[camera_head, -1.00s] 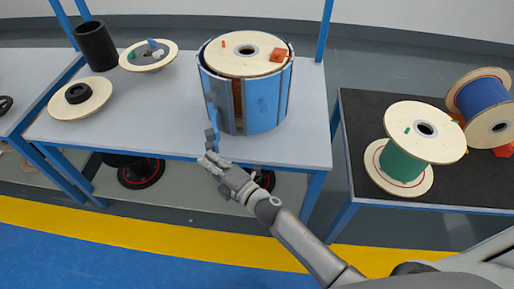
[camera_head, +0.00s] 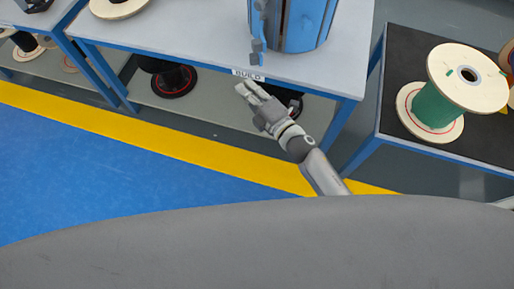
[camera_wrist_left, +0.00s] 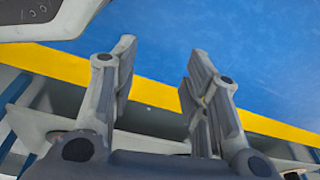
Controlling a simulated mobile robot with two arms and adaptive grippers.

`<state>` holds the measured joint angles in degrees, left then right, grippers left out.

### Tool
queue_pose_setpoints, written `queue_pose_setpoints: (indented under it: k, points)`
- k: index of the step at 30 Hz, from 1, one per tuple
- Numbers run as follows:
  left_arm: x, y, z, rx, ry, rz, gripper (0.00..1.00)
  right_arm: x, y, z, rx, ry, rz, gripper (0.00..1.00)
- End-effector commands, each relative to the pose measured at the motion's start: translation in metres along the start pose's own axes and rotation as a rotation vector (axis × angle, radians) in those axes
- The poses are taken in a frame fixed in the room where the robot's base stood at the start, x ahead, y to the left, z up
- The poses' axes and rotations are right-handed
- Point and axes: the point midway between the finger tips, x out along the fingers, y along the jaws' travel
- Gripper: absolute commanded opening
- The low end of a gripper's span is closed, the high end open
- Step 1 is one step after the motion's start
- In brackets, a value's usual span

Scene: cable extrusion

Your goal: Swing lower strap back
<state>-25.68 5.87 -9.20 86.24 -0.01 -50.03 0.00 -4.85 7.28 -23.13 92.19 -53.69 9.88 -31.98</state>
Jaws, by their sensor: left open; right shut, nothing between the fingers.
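The drum (camera_head: 304,28) in blue wrap panels stands on the build table near its front edge, its top cut off by the picture. A blue strap with grey hinged-looking pieces (camera_head: 257,44) hangs at the drum's front left; I cannot tell which strap it is. My right gripper (camera_head: 247,90) is shut and empty, just in front of the table edge, below the strap end and apart from it. My left gripper (camera_wrist_left: 160,70) shows in the left wrist view, open and empty, over the floor. It is out of the head view.
A dark table (camera_head: 480,145) at right bears a green spool (camera_head: 435,106). Black-and-red reels (camera_head: 174,82) sit on the shelf below. The floor in front is clear.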

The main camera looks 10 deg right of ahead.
Motion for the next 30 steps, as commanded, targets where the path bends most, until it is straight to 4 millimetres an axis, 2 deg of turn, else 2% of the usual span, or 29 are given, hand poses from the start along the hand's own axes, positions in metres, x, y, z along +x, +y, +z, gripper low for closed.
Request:
queue_pose_setpoints:
  k: [8, 15, 21, 30]
  points:
    - [-0.001, -0.001, -0.021, 0.001, 0.037, -0.002, 0.43, -0.04, -0.002, -0.022, 0.003, 0.0, -0.003, 0.0]
    - [-0.003, 0.0, -0.017, 0.001, 0.02, -0.001, 0.43, -0.077, -0.002, -0.043, 0.004, 0.001, -0.003, 0.0]
    - [-0.01, 0.001, -0.021, -0.001, 0.026, 0.001, 0.43, -0.107, -0.001, -0.059, 0.005, -0.001, -0.003, 0.0]
    - [-0.02, 0.0, -0.026, -0.005, 0.028, 0.0, 0.43, -0.143, -0.001, -0.079, 0.003, 0.0, -0.002, 0.0]
